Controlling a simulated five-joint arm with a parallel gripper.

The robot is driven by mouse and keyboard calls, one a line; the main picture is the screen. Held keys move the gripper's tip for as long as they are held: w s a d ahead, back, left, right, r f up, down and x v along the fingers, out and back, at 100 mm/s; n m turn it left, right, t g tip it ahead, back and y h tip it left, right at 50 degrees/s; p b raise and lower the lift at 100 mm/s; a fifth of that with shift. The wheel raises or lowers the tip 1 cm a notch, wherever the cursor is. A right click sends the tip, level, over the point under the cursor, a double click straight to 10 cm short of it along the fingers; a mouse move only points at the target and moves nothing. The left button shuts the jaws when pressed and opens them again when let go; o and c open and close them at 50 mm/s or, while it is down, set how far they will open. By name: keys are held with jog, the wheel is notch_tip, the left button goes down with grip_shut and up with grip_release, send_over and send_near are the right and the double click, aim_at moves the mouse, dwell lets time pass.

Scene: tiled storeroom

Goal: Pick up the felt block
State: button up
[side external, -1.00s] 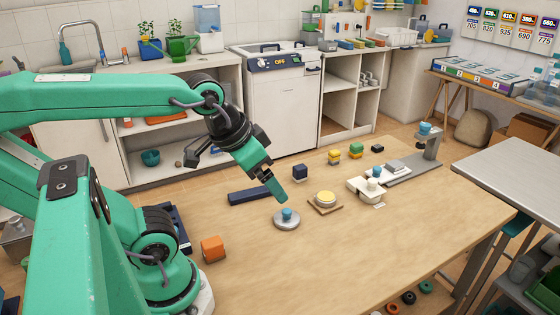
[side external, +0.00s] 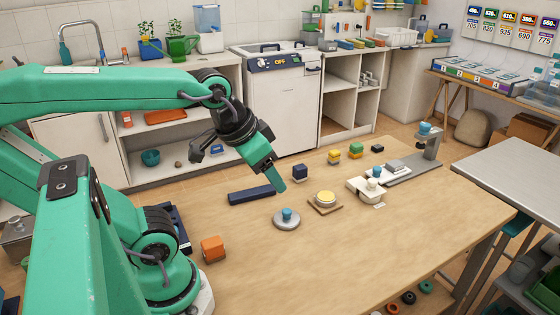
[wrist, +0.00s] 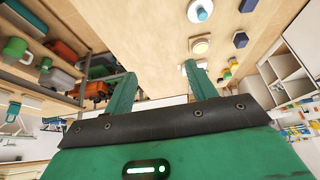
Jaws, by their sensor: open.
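Several small blocks stand on the wooden table, and I cannot tell by surface which is felt. A dark navy cube (side external: 300,172) stands behind the round pieces; a dark cube also shows in the wrist view (wrist: 240,40). An orange block (side external: 212,249) stands near my base. A yellow block (side external: 333,157), a yellow-and-green stack (side external: 355,151) and a small black block (side external: 377,148) are farther back. My gripper (side external: 278,184) is above the table, left of and in front of the navy cube, its jaws pointing down and right. In the wrist view my gripper (wrist: 160,85) is open and empty.
A metal disc with a blue knob (side external: 287,222) lies just below my gripper in the picture. Right of it is a yellow round piece on a wooden base (side external: 325,200). A long navy bar (side external: 250,195) lies behind. The table's front right is clear.

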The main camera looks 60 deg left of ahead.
jog(key=w+a+r+g, duration=0.2)
jog(key=w+a, duration=0.3)
jog(key=w, duration=0.5)
jog(key=g, duration=0.3)
send_over(300, 166)
jog(key=f, duration=1.2)
jog(key=d+f, duration=0.1)
jog(key=f, duration=0.5)
jog(key=shift+s+f, duration=0.1)
jog(key=shift+f, duration=0.1)
jog(key=shift+a+f, duration=0.35)
jog(key=shift+f, duration=1.3)
jog(key=shift+f, duration=0.1)
jog(key=shift+f, duration=2.5)
